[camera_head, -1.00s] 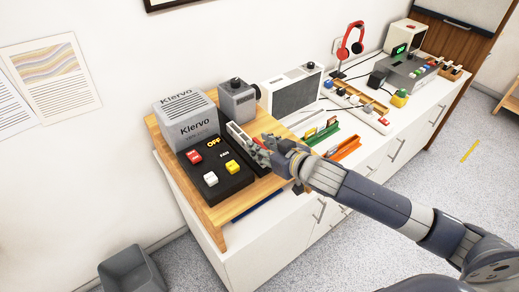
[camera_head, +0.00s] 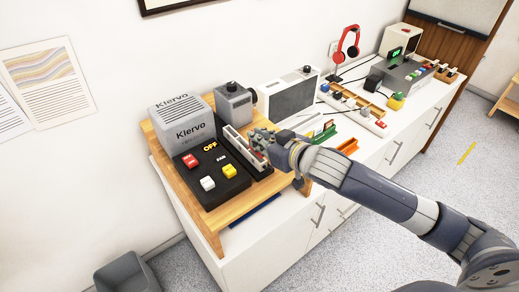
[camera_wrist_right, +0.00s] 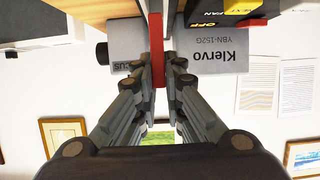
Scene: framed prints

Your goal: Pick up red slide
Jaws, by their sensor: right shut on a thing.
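The red slide (camera_wrist_right: 157,45) is a thin red strip seen edge-on in the right wrist view. My right gripper (camera_wrist_right: 160,70) is shut on it, with a finger on each side. In the head view, my right gripper (camera_head: 258,143) is over the long narrow slide tray (camera_head: 233,144), beside the black control panel. Its fingers hide most of the slide there. I cannot tell whether the slide is clear of the tray. My left gripper is not in view.
The grey Klervo projector (camera_head: 182,126) stands behind the black panel (camera_head: 211,190) with red, white and yellow buttons. A wooden riser (camera_head: 222,217) carries them. Green (camera_head: 322,136) and orange (camera_head: 347,146) holders sit to the right on the white cabinet.

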